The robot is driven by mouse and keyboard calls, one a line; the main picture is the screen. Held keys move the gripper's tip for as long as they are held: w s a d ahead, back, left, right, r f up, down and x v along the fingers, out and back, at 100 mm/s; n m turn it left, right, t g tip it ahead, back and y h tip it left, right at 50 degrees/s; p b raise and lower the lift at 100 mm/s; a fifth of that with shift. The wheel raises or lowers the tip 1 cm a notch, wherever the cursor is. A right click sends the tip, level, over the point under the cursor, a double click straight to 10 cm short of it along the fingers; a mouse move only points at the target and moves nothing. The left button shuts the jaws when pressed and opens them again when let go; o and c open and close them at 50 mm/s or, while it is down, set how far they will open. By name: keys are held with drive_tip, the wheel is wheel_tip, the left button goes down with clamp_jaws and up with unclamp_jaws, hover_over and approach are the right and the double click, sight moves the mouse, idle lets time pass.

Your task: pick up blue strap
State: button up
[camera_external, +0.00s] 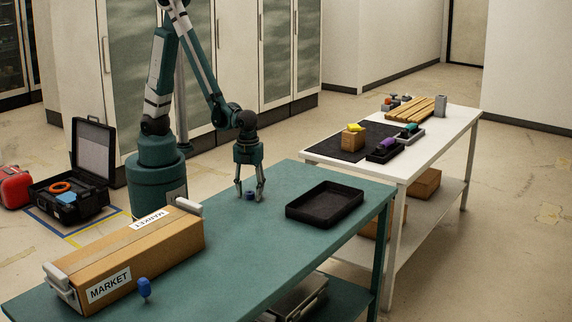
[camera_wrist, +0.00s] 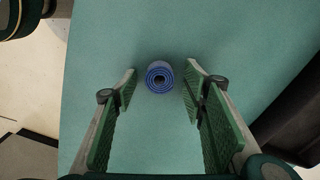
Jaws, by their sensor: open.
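The blue strap (camera_wrist: 160,76) is a small rolled coil on the green table, seen from above in the wrist view between the far ends of my fingers. In the external view the strap (camera_external: 249,196) shows as a small blue spot below my gripper (camera_external: 249,194). My gripper is open and points down, with a finger on each side of the strap in the wrist view (camera_wrist: 160,82). Gaps show between the strap and both fingers. I cannot tell how far the fingertips are above the table.
A black tray (camera_external: 325,220) lies right of my gripper on the green table (camera_external: 225,262). A cardboard MARKET box (camera_external: 165,245) and a blue knobbed object (camera_external: 145,288) are at the left front. A white table (camera_external: 455,128) with several items stands behind. Table around the strap is clear.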

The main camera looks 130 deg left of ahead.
sight(250, 193)
drive_tip(key=c, duration=0.8)
drive_tip(key=shift+o, duration=0.2)
drive_tip(key=shift+r, duration=0.1)
wheel_tip(250, 193, up, 10)
drive_tip(key=p, duration=0.2)
idle(0.3)
idle(0.5)
